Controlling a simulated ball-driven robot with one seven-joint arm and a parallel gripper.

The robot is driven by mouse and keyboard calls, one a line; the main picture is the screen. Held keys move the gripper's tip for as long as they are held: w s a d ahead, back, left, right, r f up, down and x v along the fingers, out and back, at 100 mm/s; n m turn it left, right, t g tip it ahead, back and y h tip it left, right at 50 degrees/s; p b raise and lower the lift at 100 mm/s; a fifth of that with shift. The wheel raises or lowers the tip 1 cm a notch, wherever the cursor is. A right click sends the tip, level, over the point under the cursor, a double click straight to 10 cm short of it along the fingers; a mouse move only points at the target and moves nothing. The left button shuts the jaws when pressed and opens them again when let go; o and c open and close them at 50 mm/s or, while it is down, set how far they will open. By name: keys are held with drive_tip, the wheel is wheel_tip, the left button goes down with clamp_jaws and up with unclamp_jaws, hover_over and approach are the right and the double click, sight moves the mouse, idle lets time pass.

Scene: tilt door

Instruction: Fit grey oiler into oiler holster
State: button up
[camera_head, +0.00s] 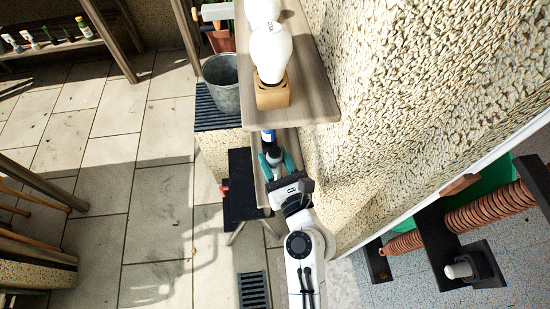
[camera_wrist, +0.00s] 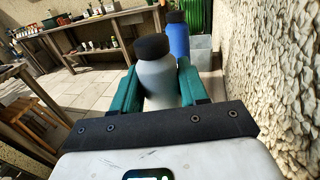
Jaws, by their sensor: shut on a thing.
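My gripper (camera_head: 272,158) has green fingers, which also show in the wrist view (camera_wrist: 158,90). It is shut on the grey oiler (camera_wrist: 157,84), a grey bottle with a black cap. The oiler (camera_head: 273,155) stands between the fingers in the head view, above or on the narrow lower shelf; I cannot tell whether it touches it. A blue bottle (camera_wrist: 178,38) with a dark cap stands just beyond the oiler, and its blue side (camera_head: 268,136) shows in the head view. I cannot clearly make out the oiler holster in either view.
An upper wooden shelf (camera_head: 308,108) juts out just beyond my gripper, with a white bulb-shaped thing (camera_head: 270,52) on a wooden block (camera_head: 272,94). A rough stone wall (camera_head: 400,90) is close on the right. A black stand (camera_head: 240,182) is at left. Paved floor (camera_head: 110,200) lies open farther left.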

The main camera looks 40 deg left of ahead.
drive_tip(key=o, duration=1.3)
drive_tip(key=shift+d+f, duration=0.1)
drive_tip(key=shift+s+d, duration=0.15)
drive_tip(key=shift+d, duration=0.15)
drive_tip(key=b+v, duration=0.1)
drive_tip(key=v, duration=0.9)
drive_tip(key=shift+a, duration=0.1)
